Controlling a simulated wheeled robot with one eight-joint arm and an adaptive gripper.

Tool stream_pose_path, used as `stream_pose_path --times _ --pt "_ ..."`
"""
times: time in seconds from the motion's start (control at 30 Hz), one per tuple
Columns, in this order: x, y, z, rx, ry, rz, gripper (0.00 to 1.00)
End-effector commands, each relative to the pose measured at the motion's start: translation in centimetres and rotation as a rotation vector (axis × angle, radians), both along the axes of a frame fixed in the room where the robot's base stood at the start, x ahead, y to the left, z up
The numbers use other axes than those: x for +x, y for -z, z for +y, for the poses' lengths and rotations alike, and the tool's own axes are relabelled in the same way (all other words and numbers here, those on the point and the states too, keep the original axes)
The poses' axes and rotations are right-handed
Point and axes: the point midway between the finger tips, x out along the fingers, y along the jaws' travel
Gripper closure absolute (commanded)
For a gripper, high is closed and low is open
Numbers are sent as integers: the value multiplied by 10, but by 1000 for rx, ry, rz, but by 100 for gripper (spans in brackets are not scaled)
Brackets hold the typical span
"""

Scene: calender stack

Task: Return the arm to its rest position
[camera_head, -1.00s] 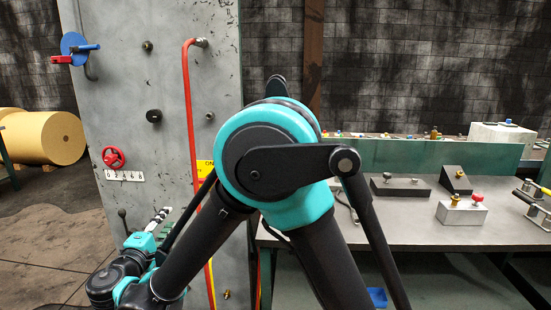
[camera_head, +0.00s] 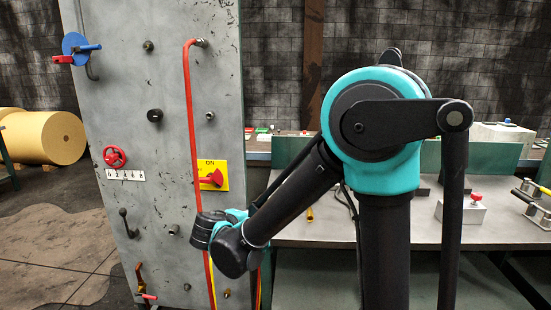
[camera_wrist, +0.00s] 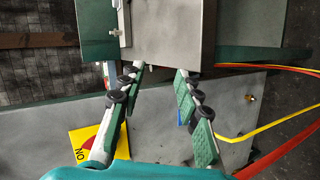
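My arm stands folded in the middle and right of the head view, with its teal elbow high and its wrist low beside the grey panel (camera_head: 160,120). My gripper is hidden in that view. In the wrist view my gripper (camera_wrist: 160,72) is open, with its two green-padded fingers apart and nothing between them.
The panel carries a red pipe (camera_head: 189,120), a red valve wheel (camera_head: 115,156) and a red handle (camera_head: 212,179) on a yellow plate (camera_head: 213,167). A workbench (camera_head: 300,230) with fixtures stands behind my arm. Yellow rolls (camera_head: 45,137) lie at far left.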

Motion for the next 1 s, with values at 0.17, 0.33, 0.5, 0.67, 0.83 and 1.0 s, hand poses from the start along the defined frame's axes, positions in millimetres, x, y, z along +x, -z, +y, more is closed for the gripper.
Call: stream_pose_path --times 0.17,0.33,0.5,0.67,0.83,1.0 --pt "-7 29 -97 149 163 142 66" --pt "-34 56 -167 319 308 249 66" --pt "-73 80 -217 511 451 324 66" --pt "-112 100 -248 710 580 365 66" --pt "-148 115 -262 910 692 374 66" --pt "-167 122 -265 1037 754 366 66"
